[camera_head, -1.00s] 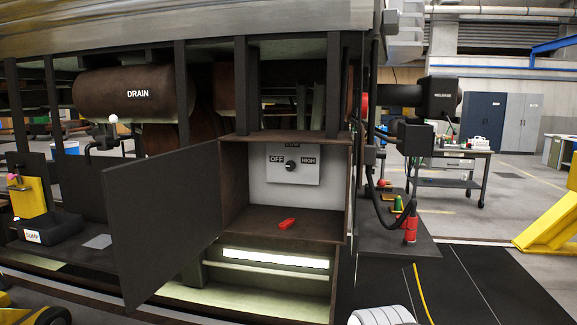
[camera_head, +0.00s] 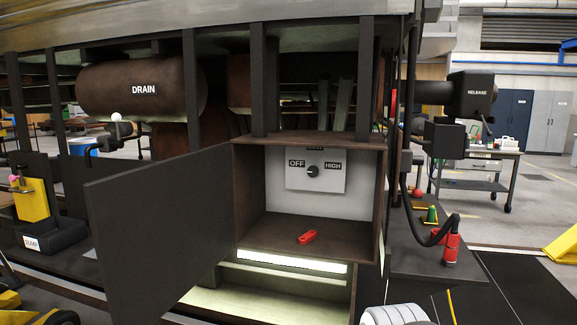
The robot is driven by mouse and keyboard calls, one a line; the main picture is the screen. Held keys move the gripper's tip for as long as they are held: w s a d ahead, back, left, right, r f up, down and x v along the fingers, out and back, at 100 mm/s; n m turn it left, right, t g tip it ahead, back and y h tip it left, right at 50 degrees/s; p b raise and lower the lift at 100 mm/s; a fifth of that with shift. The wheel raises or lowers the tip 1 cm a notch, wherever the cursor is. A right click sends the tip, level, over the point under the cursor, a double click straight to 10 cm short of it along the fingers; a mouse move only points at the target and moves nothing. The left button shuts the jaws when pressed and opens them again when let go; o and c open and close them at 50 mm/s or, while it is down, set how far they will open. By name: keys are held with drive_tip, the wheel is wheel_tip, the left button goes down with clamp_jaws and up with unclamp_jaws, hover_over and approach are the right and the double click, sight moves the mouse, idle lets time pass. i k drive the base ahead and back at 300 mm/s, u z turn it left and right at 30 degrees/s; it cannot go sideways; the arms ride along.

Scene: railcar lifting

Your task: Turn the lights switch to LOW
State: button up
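The lights switch is a small dark knob (camera_head: 312,171) on a pale panel (camera_head: 322,185) at the back of an open brown box under the railcar. OFF is printed left of the knob and HIGH right of it. A third label above the knob is mostly cut off by the box's top edge. The knob is too small to tell clearly where it points. My gripper is not recognisable in the view; a white rounded part (camera_head: 394,315) at the bottom edge may be mine.
The box's dark door (camera_head: 160,235) hangs open to the left. A red object (camera_head: 307,237) lies on the box floor (camera_head: 330,225). A dark hose with a red end (camera_head: 451,240) hangs at the right. A yellow pump (camera_head: 32,198) stands at the left.

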sight(313, 171)
drive_tip(key=i, duration=1.2)
drive_tip(key=z, duration=0.05)
